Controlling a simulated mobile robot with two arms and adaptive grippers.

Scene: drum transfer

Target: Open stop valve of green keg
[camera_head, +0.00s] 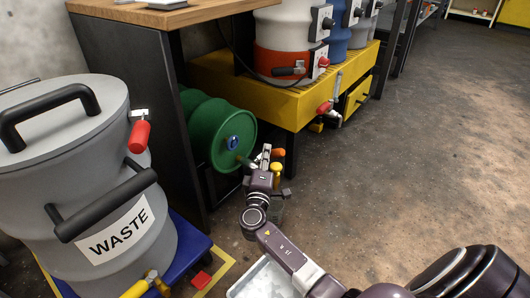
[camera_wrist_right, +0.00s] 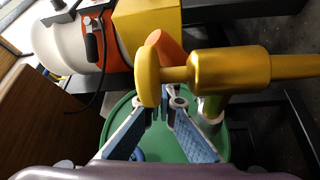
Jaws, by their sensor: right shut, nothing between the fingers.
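A gold-yellow valve part with a round knob (camera_wrist_right: 148,76) and a thick body (camera_wrist_right: 232,68) crosses the wrist view close to the camera. An orange handle (camera_wrist_right: 166,46) shows behind it. In the head view the yellow part (camera_head: 275,168) and orange handle (camera_head: 278,152) are beside my right gripper (camera_head: 264,156). That gripper is shut and empty, in front of the keg; contact with the valve cannot be told.
A grey WASTE drum (camera_head: 75,165) stands at left on a blue base (camera_head: 190,245). A yellow stand (camera_head: 290,90) carries grey, orange and blue containers behind the keg. A white tray (camera_head: 262,282) is at the bottom. The floor (camera_head: 420,130) to the right is clear.

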